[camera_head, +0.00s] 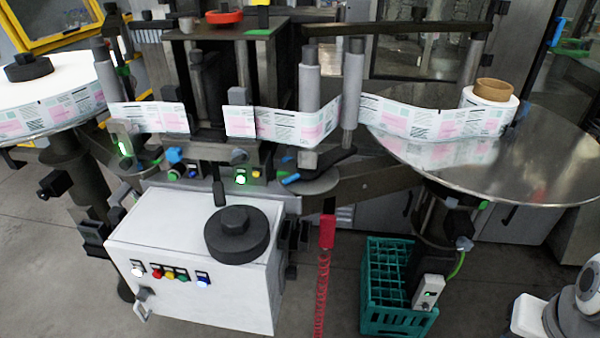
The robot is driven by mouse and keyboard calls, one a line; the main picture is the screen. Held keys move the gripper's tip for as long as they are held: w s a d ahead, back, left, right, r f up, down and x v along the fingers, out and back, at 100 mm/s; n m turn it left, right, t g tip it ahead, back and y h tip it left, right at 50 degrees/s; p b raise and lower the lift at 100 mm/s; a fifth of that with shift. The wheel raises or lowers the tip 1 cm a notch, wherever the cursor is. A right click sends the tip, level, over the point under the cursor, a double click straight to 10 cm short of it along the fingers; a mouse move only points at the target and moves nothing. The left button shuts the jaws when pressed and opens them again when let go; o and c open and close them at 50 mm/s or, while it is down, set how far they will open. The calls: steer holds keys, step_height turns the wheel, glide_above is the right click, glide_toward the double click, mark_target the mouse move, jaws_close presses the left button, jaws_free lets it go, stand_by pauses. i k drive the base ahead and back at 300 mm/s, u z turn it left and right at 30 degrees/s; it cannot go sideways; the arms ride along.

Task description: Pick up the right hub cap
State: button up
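A black round hub cap (237,233) with a narrower raised knob lies on top of the white control box, near its right side. It is the hub cap further right in the picture. A second black hub cap (28,68) sits on the full label reel (45,100) at the far left. The right reel's cardboard core (493,89) shows no cap on it. White and grey links of my arm show at the lower right corner. My gripper is not in view.
The white control box (190,278) has coloured buttons on its front. A large round metal plate (540,165) juts out at right under a small label roll (489,105). A green crate (375,318) stands on the floor below. Rollers and the label web (290,126) stand behind the box.

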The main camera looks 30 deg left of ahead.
mark_target(234, 234)
steer(key=u, duration=5.7)
steer(key=i, duration=0.05)
steer(key=z, duration=3.7)
